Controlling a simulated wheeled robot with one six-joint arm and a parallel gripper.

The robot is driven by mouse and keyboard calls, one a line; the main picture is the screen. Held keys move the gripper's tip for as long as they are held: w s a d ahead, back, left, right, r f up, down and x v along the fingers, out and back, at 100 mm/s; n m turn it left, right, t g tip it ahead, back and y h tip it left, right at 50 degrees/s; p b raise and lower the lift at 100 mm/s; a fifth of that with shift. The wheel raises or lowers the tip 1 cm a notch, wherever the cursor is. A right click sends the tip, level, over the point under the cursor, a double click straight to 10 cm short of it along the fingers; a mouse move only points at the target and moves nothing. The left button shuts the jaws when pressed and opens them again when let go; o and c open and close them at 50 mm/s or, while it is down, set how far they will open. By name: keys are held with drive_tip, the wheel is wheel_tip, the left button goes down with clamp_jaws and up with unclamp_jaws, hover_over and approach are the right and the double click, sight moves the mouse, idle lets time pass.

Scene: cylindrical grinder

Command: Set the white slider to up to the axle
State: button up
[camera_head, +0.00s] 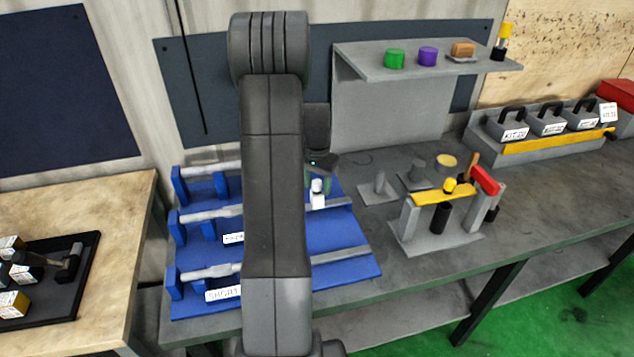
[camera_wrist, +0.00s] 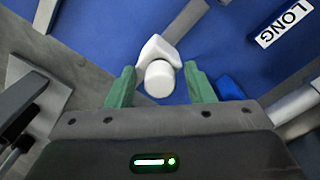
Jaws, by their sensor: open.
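The white slider (camera_head: 317,195) stands on a grey rail of the blue rack (camera_head: 345,262), just right of my arm. In the wrist view the white slider (camera_wrist: 159,70) shows its round knob between the two green fingers of my gripper (camera_wrist: 160,80). The fingers are open, with a gap on each side of the knob. In the head view my gripper (camera_head: 318,178) is right at the slider, partly hidden by my wrist. A grey axle (camera_head: 212,213) lies in the blue holders left of my arm. My arm hides the stretch between this axle and the slider.
Other grey axles lie in the rack's back row (camera_head: 212,168) and front row (camera_head: 210,272). A "LONG" label (camera_wrist: 283,22) shows in the wrist view. A grey stand with a yellow bar (camera_head: 443,195) is to the right. A shelf (camera_head: 420,68) hangs behind.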

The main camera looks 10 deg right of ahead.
drive_tip(key=shift+f, duration=0.15)
clamp_jaws()
drive_tip(key=a+b, duration=0.1)
drive_tip(key=a, duration=0.6)
drive_tip(key=shift+s+a+b, duration=0.15)
drive_tip(key=shift+b, duration=0.15)
drive_tip(key=shift+c, duration=2)
unclamp_jaws()
drive_tip(key=o, duration=0.4)
drive_tip(key=shift+a, duration=0.2)
drive_tip(key=shift+d, duration=0.1)
